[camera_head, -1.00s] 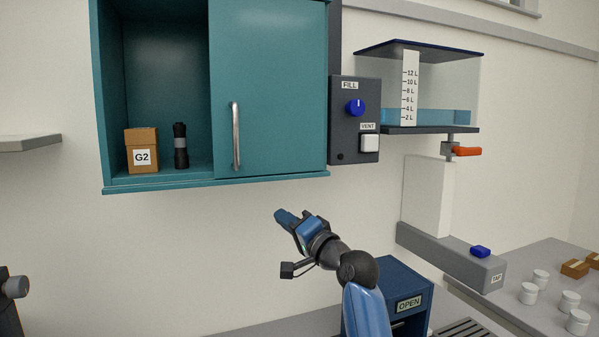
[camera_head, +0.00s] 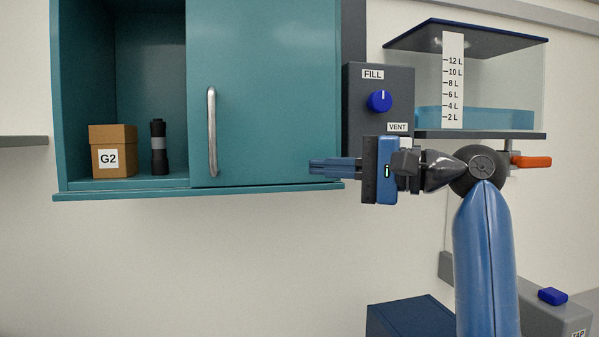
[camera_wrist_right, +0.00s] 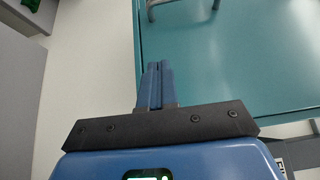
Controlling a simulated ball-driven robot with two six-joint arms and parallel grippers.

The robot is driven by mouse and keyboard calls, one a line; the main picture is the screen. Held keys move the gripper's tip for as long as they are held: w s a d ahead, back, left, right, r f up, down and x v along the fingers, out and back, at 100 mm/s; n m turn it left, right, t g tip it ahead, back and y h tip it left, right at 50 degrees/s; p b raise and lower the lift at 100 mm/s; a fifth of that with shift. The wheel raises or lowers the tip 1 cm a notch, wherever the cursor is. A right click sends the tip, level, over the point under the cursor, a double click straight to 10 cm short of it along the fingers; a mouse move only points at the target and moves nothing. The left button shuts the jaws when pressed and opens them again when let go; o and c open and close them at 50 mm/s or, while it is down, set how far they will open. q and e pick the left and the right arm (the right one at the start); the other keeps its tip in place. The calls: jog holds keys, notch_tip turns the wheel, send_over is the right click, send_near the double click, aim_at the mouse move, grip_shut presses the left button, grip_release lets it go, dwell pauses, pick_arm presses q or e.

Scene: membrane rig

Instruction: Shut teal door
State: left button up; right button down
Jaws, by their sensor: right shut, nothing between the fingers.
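The teal door (camera_head: 262,90) is a flat panel across the right half of the teal wall cabinet; the left half stands open. A vertical metal handle (camera_head: 212,132) is near the door's left edge. My right gripper (camera_head: 312,168) is shut and empty, its fingers pointing left and overlapping the cabinet's lower right corner, well right of the handle. In the right wrist view the shut fingers (camera_wrist_right: 157,66) lie beside the teal surface (camera_wrist_right: 240,60); metal pieces at the top look like the handle's ends. Contact cannot be told. My left gripper is out of view.
Inside the open half are a cardboard box (camera_head: 113,152) marked G2 and a dark cylinder (camera_head: 158,147). A grey control panel (camera_head: 353,100) with a blue FILL knob (camera_head: 379,101) adjoins the cabinet. A water tank (camera_head: 500,90) with an orange lever (camera_head: 531,162) is right.

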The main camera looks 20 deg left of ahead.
aim_at(239, 164)
pick_arm(q)
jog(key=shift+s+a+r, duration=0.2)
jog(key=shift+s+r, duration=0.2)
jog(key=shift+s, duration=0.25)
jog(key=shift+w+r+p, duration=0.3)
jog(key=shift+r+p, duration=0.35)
jog(key=shift+p, duration=0.3)
pick_arm(e)
jog(key=a, duration=0.6)
jog(key=s+a, duration=0.1)
jog(key=a, duration=0.2)
jog(key=shift+s+a+r, duration=0.1)
jog(key=shift+a+r, duration=0.2)
jog(key=shift+a, duration=0.05)
pick_arm(q)
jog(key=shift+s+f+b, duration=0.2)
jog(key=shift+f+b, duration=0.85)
jog(key=shift+b, duration=0.05)
pick_arm(e)
jog(key=s+a, duration=0.3)
jog(key=shift+s+a, duration=0.15)
jog(key=shift+s, duration=0.05)
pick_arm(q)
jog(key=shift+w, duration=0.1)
pick_arm(e)
jog(key=shift+w, duration=0.1)
